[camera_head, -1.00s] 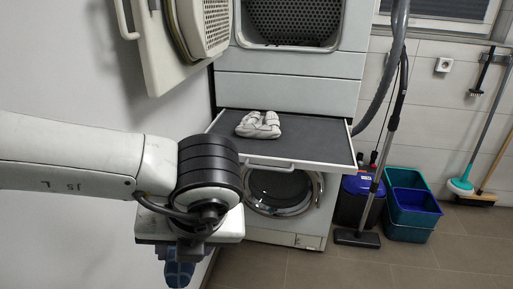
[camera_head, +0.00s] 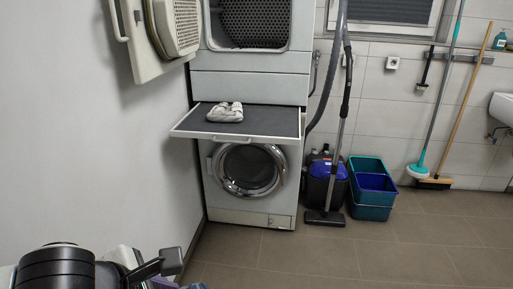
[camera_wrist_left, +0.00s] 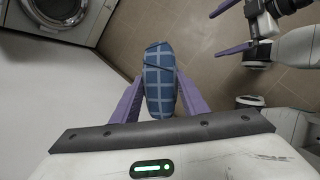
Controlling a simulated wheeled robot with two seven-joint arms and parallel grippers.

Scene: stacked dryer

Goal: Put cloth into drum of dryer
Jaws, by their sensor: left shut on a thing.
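The cloth (camera_wrist_left: 158,62) is blue with a light check and hangs as a narrow bundle in the left wrist view. My left gripper (camera_wrist_left: 160,85) has its purple fingers on both sides of it and is shut on it. In the head view my left arm is low at the bottom left, and the cloth cannot be made out clearly. The dryer drum (camera_head: 258,22) is at the top, its opening facing me. The dryer door (camera_head: 160,35) stands open to the left. My right gripper (camera_wrist_left: 226,29) shows in the left wrist view with its purple fingers apart and empty.
A vacuum cleaner (camera_head: 327,185) and buckets (camera_head: 372,200) stand to the right. The floor in front is clear.

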